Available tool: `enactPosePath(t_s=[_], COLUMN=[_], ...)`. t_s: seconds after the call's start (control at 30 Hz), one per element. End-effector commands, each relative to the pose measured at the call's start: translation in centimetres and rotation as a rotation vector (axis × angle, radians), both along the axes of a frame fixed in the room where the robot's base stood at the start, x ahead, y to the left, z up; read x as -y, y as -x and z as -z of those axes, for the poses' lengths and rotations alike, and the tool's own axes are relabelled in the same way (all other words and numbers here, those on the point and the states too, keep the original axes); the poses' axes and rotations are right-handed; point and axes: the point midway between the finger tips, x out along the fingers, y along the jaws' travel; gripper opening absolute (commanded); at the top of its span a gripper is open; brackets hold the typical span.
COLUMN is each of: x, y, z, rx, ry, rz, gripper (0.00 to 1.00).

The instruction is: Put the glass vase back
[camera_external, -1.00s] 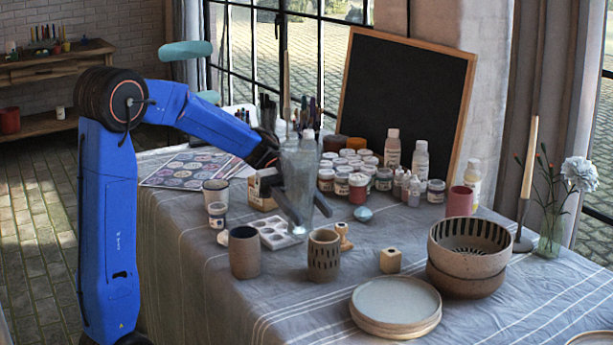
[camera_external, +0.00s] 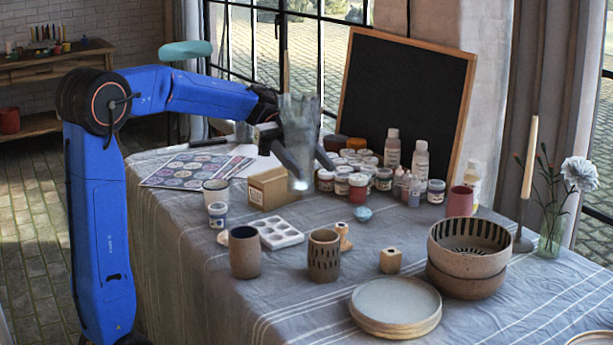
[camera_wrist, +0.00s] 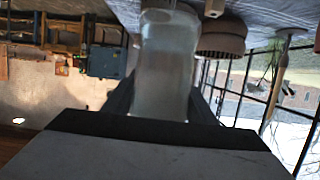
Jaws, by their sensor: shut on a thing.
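The glass vase (camera_external: 299,122) is clear and greyish, and hard to make out against the window and my dark gripper. My gripper (camera_external: 306,165) is shut on it and holds it in the air above the table, left of the chalkboard.
The tablecloth (camera_external: 420,255) carries a white palette (camera_external: 277,233), cups, several paint jars (camera_external: 358,187), stacked bowls (camera_external: 468,255) and plates (camera_external: 395,305). A cardboard box (camera_external: 269,188) is near my gripper. A flower vase (camera_external: 551,235) and a candlestick (camera_external: 524,240) stand right.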

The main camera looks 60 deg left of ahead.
Motion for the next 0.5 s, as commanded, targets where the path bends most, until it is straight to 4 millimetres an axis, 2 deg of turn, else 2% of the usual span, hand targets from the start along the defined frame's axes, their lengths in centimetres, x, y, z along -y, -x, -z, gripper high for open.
enactPosePath(t_s=[0.3, 0.5], x=[1.1, 2.5], y=[-3.9, -8.3], z=[0.2, 0.2], rx=[0.002, 0.008], ry=[-0.008, -0.014], rz=[-0.041, -0.092], gripper=[0.10, 0.10])
